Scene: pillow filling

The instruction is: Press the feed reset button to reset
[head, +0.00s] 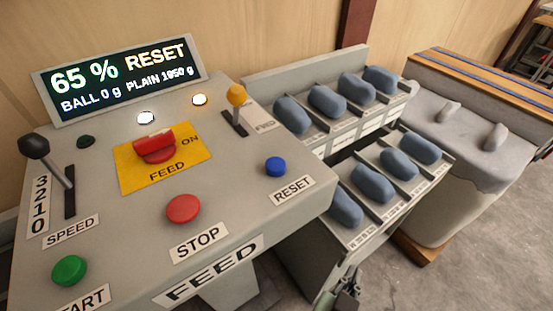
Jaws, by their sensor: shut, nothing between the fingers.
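The blue reset button (275,167) sits on the right part of the grey feed console (232,206), above a white RESET label (293,191). It is fully visible and nothing touches it. The console display (122,78) reads 65 %, RESET, BALL 0 g, PLAIN 1950 g. My gripper (349,288) shows only in part at the bottom edge, right of the console and below the button. It is shut and empty, apart from the console.
The console also carries a red STOP button (183,209), a green button (69,270), a red FEED switch (154,146), a black speed lever (50,160) and a yellow-knobbed lever (236,101). Racks of blue pillow-like pieces (327,101) stand to the right.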

